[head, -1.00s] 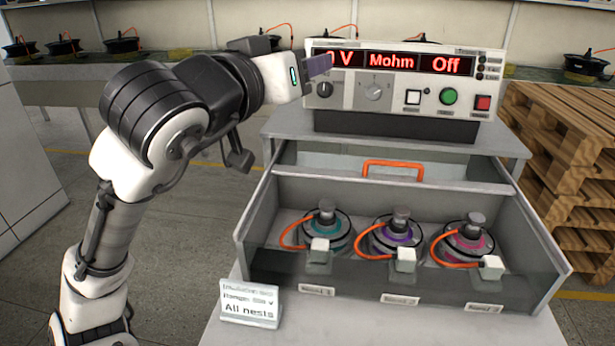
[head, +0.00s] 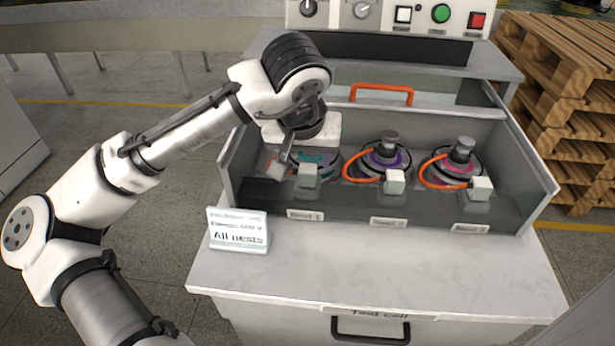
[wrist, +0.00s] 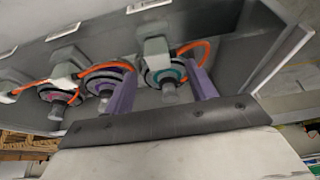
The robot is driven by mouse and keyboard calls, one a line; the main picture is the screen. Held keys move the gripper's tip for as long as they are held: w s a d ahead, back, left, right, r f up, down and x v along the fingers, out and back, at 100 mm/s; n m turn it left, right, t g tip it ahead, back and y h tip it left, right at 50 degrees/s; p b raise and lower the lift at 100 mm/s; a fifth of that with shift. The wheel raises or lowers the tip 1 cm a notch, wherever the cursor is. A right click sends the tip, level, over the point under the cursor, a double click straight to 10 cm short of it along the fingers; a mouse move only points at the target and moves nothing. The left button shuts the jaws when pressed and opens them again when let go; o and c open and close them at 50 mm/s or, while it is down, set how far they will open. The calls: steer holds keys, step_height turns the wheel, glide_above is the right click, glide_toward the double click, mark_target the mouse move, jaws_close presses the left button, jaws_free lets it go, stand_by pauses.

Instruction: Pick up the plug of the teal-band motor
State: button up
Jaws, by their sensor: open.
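The teal-band motor (head: 322,158) sits at the left nest inside the tray, partly hidden by my arm in the head view. In the wrist view the teal motor (wrist: 178,73) shows with its grey shaft and orange cable. Its white block-shaped plug (head: 308,174) stands at the tray's front, at the Nest 1 label; it also shows in the wrist view (wrist: 155,47). My gripper (wrist: 161,71) is open and empty, its purple fingers seen either side of the teal motor. The plug appears beyond the fingertips; the exact gap cannot be told.
A purple-band motor (head: 388,157) and a pink-band motor (head: 455,163) sit to the right, each with a white plug. Tray walls enclose them. A sign (head: 238,230) stands at front left. The tester (head: 390,18) is behind; the front counter (head: 380,265) is clear.

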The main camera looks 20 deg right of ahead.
mark_target(308, 168)
steer(key=shift+x, duration=2.8)
steer(key=shift+s+d, duration=0.1)
steer(key=shift+d, duration=0.05)
steer(key=shift+c, duration=0.3)
steer(key=c, duration=1.1)
step_height(308, 168, up, 10)
steer(key=shift+r+p, duration=0.2)
steer(key=shift+p, duration=0.25)
jaws_close()
steer(key=shift+r+p, duration=0.5)
steer(key=shift+r+p, duration=0.35)
steer(key=shift+r, duration=0.05)
steer(key=shift+r+p, duration=0.35)
steer(key=shift+p, duration=0.05)
steer(key=shift+r, duration=0.15)
